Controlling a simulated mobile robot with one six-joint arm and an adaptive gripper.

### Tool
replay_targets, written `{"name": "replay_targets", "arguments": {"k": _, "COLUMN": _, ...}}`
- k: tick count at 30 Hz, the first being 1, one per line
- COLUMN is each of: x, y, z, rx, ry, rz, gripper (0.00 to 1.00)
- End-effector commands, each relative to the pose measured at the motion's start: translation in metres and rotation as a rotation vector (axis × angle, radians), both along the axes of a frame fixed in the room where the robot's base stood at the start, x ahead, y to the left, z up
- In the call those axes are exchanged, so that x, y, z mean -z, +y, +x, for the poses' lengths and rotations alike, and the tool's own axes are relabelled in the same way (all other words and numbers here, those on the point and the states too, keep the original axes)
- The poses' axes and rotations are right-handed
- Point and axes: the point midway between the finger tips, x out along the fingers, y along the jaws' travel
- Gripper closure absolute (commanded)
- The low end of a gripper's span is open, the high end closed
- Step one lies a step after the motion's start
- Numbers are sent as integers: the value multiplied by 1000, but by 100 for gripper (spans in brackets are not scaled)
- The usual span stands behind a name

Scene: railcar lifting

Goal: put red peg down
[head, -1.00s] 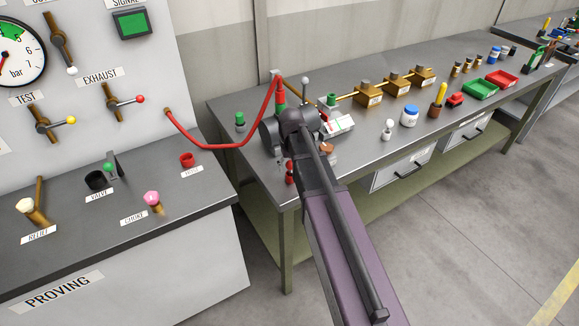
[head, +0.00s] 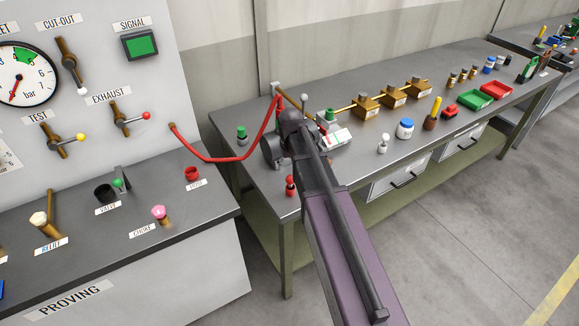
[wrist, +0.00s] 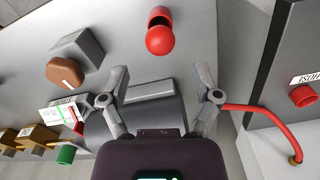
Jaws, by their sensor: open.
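The red peg (head: 291,186) stands on the grey bench near its front left corner in the head view. In the wrist view the red peg (wrist: 160,38) shows from above, with a round head, beyond my fingertips and apart from them. My gripper (wrist: 160,76) is open, with its two fingers spread wide and nothing between them. In the head view my own arm hides most of my gripper.
A grey machine body (wrist: 150,115) lies under my fingers. A red hose (head: 225,158) runs from the proving panel to the bench. A brown knob (wrist: 65,72) and a grey block (wrist: 80,45) stand to the left. A green peg (head: 242,132) stands behind.

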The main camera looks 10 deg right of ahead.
Motion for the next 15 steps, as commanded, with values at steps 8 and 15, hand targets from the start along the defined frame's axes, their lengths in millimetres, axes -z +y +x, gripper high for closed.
{"name": "replay_targets", "arguments": {"k": 8, "x": -28, "y": 0, "z": 0, "rx": 0, "ry": 0, "rz": 0, "gripper": 19}}
{"name": "replay_targets", "arguments": {"k": 15, "x": -45, "y": 0, "z": 0, "rx": 0, "ry": 0, "rz": 0, "gripper": 19}}
